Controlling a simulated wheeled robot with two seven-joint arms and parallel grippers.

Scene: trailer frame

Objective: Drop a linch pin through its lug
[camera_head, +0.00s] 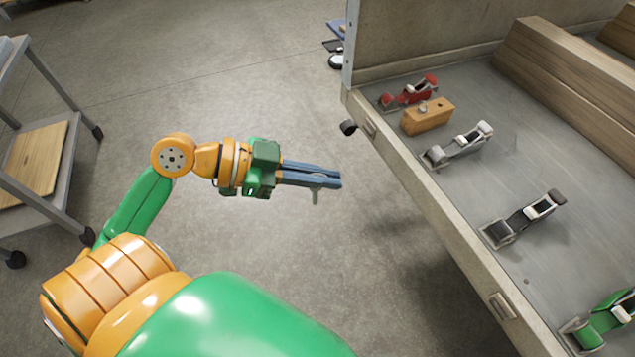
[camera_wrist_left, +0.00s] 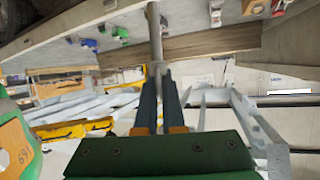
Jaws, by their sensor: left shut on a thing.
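My left gripper (camera_head: 332,180) has long dark blue fingers and is shut on a grey pin (camera_head: 316,196). In the left wrist view the pin (camera_wrist_left: 155,32) shows as a grey rod standing out from between the fingertips (camera_wrist_left: 160,75). A wooden block (camera_head: 428,118) with a small grey metal piece on top sits near the bed's far left corner, well apart from the gripper. I cannot tell which part is the lug. My right gripper is not in view.
The trailer bed (camera_head: 455,185) has a raised side rail. Red (camera_head: 410,92), grey (camera_head: 458,145), black (camera_head: 523,217) and green (camera_head: 605,318) ratchet-like fittings lie along it. A wooden beam (camera_head: 570,75) lies farther right. A shelf cart (camera_head: 45,150) stands at left; floor between is clear.

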